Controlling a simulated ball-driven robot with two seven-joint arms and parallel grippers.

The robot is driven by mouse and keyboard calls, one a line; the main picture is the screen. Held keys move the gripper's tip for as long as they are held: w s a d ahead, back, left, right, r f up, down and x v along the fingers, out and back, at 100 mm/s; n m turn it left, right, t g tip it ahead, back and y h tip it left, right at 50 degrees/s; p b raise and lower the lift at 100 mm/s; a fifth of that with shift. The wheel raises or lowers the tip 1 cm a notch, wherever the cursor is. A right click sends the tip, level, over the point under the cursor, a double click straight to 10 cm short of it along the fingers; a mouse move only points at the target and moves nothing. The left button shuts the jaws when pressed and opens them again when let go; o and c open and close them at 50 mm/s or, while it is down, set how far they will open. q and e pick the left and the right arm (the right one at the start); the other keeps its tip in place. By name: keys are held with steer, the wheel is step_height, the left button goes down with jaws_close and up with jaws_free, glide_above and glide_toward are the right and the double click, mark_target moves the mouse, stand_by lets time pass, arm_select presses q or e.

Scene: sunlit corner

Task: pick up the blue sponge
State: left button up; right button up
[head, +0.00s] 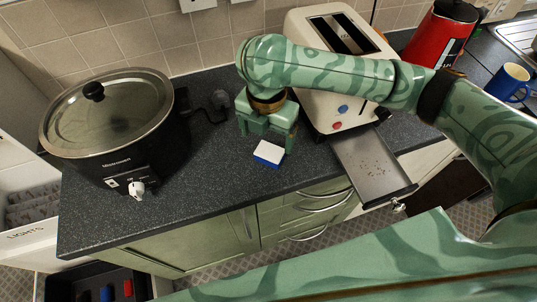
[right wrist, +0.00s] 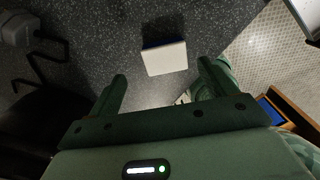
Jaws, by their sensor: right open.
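The blue sponge (head: 268,153) lies on the dark speckled counter with a white top face and a blue side. It also shows in the right wrist view (right wrist: 165,59), just beyond my fingertips and roughly between their lines. My right gripper (head: 267,130) is open and empty, pointing down just behind the sponge in the head view. Its two fingers also show apart in the right wrist view (right wrist: 162,73). No contact with the sponge is visible. My left gripper is not in view.
A slow cooker (head: 107,122) stands on the left. A cream toaster (head: 333,62) is close on the right, its crumb tray (head: 372,166) sticking out past the counter edge. A red kettle (head: 439,37) and blue mug (head: 510,83) stand farther right. The counter (head: 215,195) left and front of the sponge is clear.

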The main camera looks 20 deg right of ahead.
mark_target(270, 151)
steer(key=shift+s+f, duration=0.1)
steer(key=shift+f, duration=0.65)
steer(key=f+b, duration=0.3)
steer(key=f, duration=0.1)
steer(key=shift+s+d, duration=0.25)
steer(key=shift+w+f, duration=0.1)
steer(key=shift+f, duration=0.2)
steer(key=shift+r, duration=0.15)
steer(key=shift+c, duration=1)
steer(key=c, duration=0.9)
